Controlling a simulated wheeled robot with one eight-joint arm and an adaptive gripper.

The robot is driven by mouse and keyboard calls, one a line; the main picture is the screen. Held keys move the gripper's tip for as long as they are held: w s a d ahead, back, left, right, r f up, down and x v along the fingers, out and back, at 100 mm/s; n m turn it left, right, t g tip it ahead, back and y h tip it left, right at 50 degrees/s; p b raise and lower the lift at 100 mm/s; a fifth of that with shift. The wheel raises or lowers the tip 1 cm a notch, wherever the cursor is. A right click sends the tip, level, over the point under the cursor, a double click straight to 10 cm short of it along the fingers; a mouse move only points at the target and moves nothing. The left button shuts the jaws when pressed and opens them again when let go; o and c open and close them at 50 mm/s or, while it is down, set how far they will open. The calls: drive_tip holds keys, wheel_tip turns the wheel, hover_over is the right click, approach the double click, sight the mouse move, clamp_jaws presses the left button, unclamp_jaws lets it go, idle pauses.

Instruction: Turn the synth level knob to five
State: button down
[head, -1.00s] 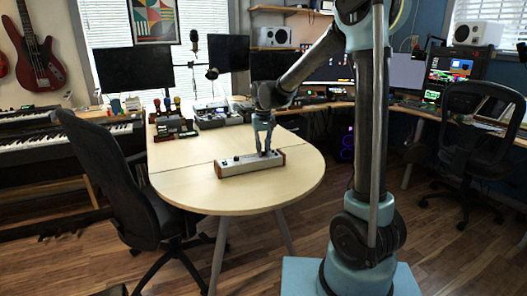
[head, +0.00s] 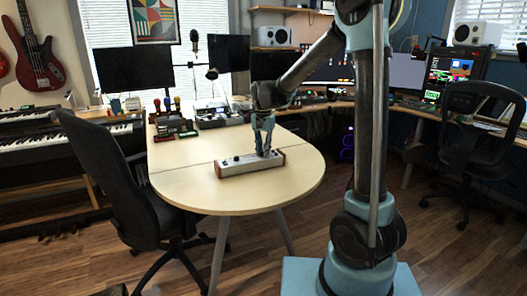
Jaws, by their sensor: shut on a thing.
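The synth (head: 240,167) is a small pale box with brown end cheeks. It lies on the rounded end of the light wooden table (head: 200,188). Dark knobs show along its top, too small to read any label or setting. My gripper (head: 264,153) points down over the right part of the synth, with its fingertips at the top panel. It is shut on a knob there, and the fingers hide that knob.
Several small devices (head: 218,116) stand farther back on the table. A black office chair (head: 115,180) is close to the table's left side. Bare table surrounds the synth. Another chair (head: 470,130) stands at the right.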

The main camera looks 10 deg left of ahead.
idle(0.4)
drive_tip(key=c, duration=1.5)
unclamp_jaws()
wheel_tip(320, 180, up, 12)
drive_tip(key=shift+f, duration=0.1)
